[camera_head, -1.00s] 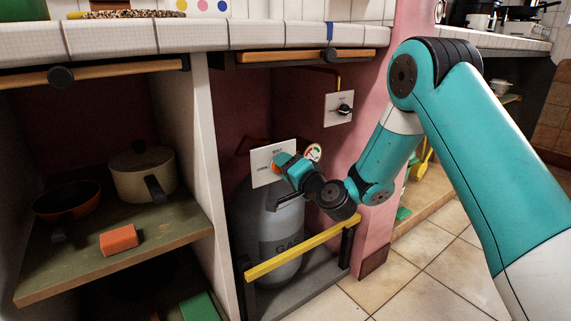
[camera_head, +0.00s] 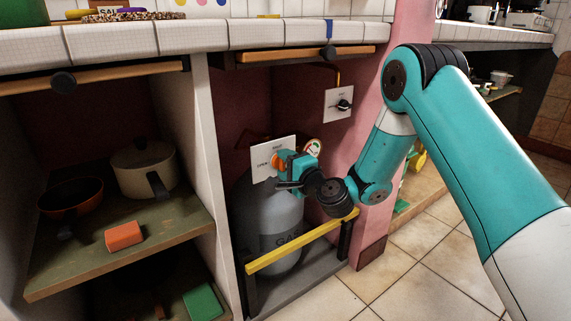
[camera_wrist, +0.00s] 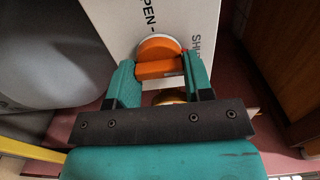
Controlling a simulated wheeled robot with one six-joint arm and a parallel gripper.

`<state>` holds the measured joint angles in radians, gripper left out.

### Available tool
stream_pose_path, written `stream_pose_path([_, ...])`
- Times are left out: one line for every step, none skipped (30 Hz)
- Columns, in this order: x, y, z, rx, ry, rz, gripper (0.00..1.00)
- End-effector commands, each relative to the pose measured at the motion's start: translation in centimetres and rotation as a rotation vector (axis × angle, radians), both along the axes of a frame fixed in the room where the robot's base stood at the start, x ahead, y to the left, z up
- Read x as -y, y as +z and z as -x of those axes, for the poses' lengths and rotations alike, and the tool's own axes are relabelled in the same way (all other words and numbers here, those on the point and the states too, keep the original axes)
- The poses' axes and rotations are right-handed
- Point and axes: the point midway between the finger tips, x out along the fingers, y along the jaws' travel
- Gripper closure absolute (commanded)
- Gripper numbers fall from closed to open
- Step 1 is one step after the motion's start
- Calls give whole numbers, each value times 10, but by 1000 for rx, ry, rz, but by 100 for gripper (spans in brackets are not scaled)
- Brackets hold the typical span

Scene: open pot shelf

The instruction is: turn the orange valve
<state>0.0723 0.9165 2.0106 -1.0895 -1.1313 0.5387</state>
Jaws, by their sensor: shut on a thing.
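The orange valve (camera_wrist: 160,58) sits on a white plate (camera_wrist: 120,22) lettered "OPEN" and "SHUT". In the wrist view its bar lies between my two teal fingers. My gripper (camera_wrist: 158,78) is shut on the valve, one finger on each side of the bar. In the head view my gripper (camera_head: 284,163) reaches the orange valve (camera_head: 276,161) at the plate, above the grey gas cylinder (camera_head: 268,215). Part of the valve is hidden behind the fingers there.
A yellow bar (camera_head: 300,241) crosses in front of the cylinder. A round gauge (camera_head: 313,147) is close behind my gripper. A second plate with a black knob (camera_head: 343,104) is up on the pink wall. Pots stand on the left shelf (camera_head: 130,262).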

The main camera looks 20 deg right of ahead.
Motion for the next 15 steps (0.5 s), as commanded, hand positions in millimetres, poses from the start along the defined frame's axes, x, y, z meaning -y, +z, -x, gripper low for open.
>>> stream_pose_path([2, 0, 0, -1, -5, -3, 77])
stream_pose_path([2, 0, 0, -1, -5, -3, 77])
stream_pose_path([2, -1, 0, -1, -5, -2, 77])
stream_pose_path([2, -1, 0, -1, -5, -2, 77])
stream_pose_path([2, -1, 0, -1, -5, -2, 77])
stream_pose_path([2, -1, 0, -1, -6, -2, 77])
stream_pose_path([2, -1, 0, -1, -5, -2, 77])
stream_pose_path([2, -1, 0, -1, -5, -2, 77])
stream_pose_path([2, -1, 0, -1, -5, -2, 44])
stream_pose_path([2, -1, 0, -1, -5, -2, 37])
stream_pose_path([2, -1, 0, 0, -4, -1, 30])
stream_pose_path([1, -1, 0, 0, -4, -1, 27])
stream_pose_path([1, 0, 0, 0, -3, -1, 27])
stream_pose_path([1, 0, 0, 0, -2, -1, 27])
stream_pose_path([0, 0, 0, 0, -2, -1, 27])
